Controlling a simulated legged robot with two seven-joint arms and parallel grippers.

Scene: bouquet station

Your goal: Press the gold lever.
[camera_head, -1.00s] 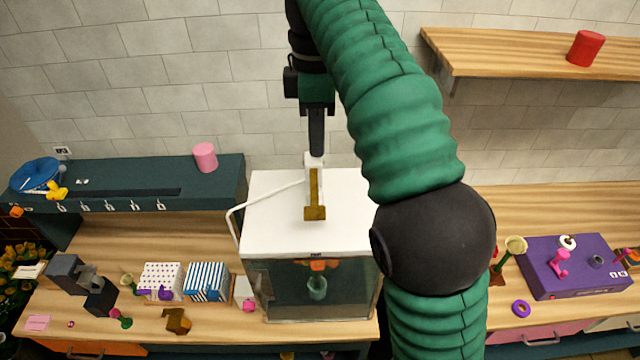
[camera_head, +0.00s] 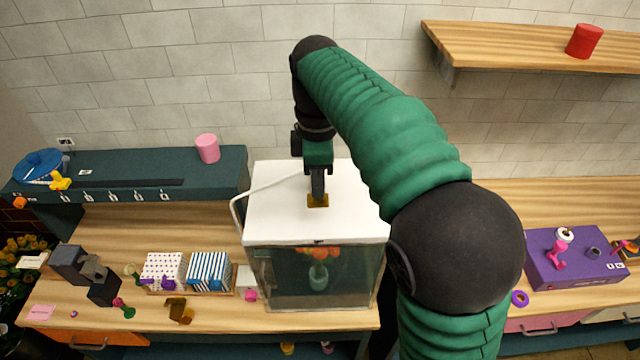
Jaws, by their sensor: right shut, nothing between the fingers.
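The gold lever (camera_head: 318,201) is on the top of a white-lidded glass case (camera_head: 275,222) in the middle of the counter. Only its gold end shows; the rest is hidden behind my right gripper. My right gripper (camera_head: 317,192) is shut and empty, pointing down at the lever. Its fingertips overlap the lever in the picture and seem to be on or just above it; I cannot tell if they touch. My left gripper is not in view.
Inside the case stands a vase (camera_head: 318,277) with orange flowers (camera_head: 318,252). A white bent pipe (camera_head: 238,212) runs along the case's left side. Patterned boxes (camera_head: 208,272) stand to the left. A purple box (camera_head: 575,265) sits at right. A wooden shelf (camera_head: 520,45) hangs upper right.

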